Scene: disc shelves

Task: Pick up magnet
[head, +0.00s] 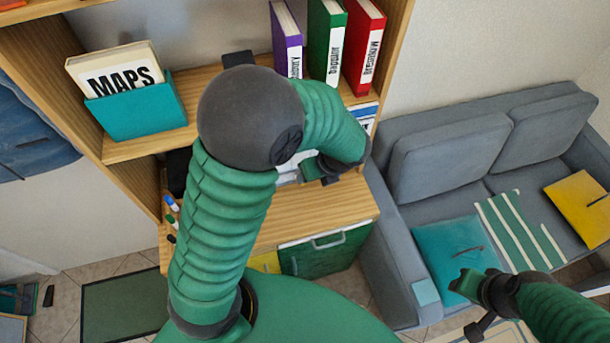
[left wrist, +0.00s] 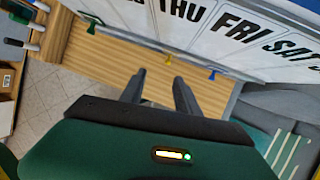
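In the left wrist view three small magnets sit along the lower edge of a white calendar board (left wrist: 188,35) with day names: a green magnet (left wrist: 93,27), a yellow magnet (left wrist: 168,62) and a blue magnet (left wrist: 213,73). My left gripper (left wrist: 160,88) has its two fingers apart with nothing between them. The fingertips are close to the yellow magnet in the picture, and I see no contact. In the head view my left gripper (head: 326,172) is over the desk shelf, and my arm hides most of the board. My right gripper (head: 468,288) is in front of the sofa, its fingers unclear.
A wooden shelf unit (head: 145,142) holds a teal box (head: 140,110) marked MAPS and purple, green and red binders (head: 328,42). Markers (head: 171,205) are at its left side. A grey sofa (head: 440,150) stands at the right. The wooden desk surface (head: 325,212) has clear room.

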